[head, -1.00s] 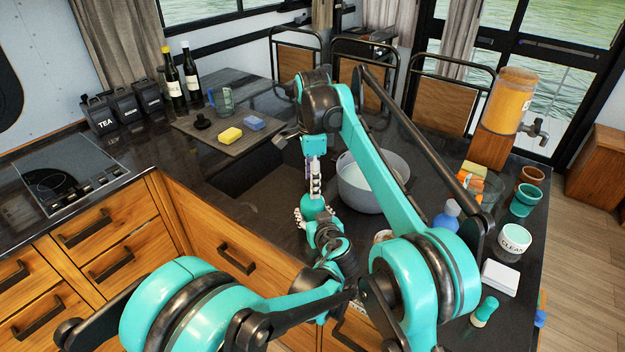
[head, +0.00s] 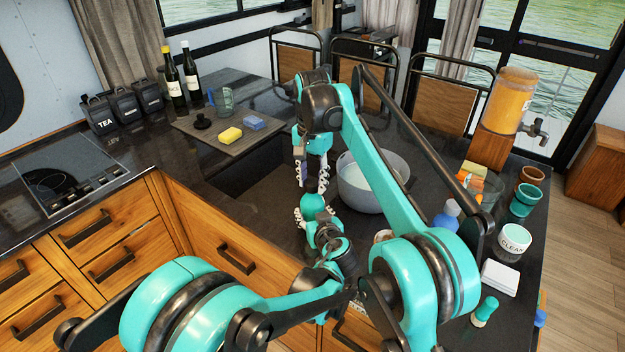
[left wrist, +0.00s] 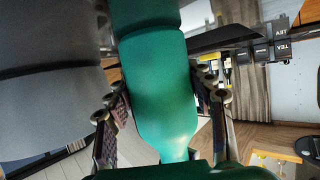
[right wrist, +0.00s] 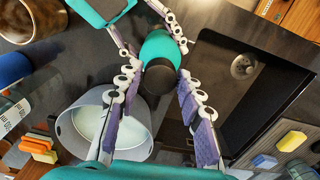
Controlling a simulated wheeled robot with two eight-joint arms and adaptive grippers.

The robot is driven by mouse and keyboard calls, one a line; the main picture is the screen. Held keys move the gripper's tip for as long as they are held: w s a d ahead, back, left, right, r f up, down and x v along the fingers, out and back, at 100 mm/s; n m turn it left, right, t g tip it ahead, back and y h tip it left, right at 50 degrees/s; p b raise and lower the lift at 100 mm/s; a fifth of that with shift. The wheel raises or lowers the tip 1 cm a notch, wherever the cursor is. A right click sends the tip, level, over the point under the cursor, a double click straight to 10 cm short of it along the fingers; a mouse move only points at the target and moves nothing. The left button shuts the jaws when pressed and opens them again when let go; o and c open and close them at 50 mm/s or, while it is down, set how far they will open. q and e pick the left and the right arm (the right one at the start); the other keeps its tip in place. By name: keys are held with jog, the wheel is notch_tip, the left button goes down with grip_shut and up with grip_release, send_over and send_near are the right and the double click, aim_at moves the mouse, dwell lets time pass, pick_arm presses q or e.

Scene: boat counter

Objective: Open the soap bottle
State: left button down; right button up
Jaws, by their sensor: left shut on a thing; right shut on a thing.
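The soap bottle is teal with a dark cap. In the head view the bottle (head: 312,202) stands upright between my two grippers, left of the pot. My left gripper (head: 315,214) is shut around its body. In the left wrist view the teal body (left wrist: 160,95) fills the space between the fingers. My right gripper (head: 313,188) points down from above. In the right wrist view its fingertips (right wrist: 161,72) are closed on both sides of the dark cap (right wrist: 159,80). I cannot see whether the cap has come loose.
A grey pot (head: 355,198) stands close to the right of the grippers. A sink (right wrist: 245,100) lies on the other side. A blue bottle (head: 447,216) and several cups stand further right. A board (head: 200,138) with two sponges is at the back left.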

jog(key=n, duration=2.6)
jog(key=shift+s, duration=0.1)
jog(key=shift+r, duration=0.2)
jog(key=shift+r, duration=0.95)
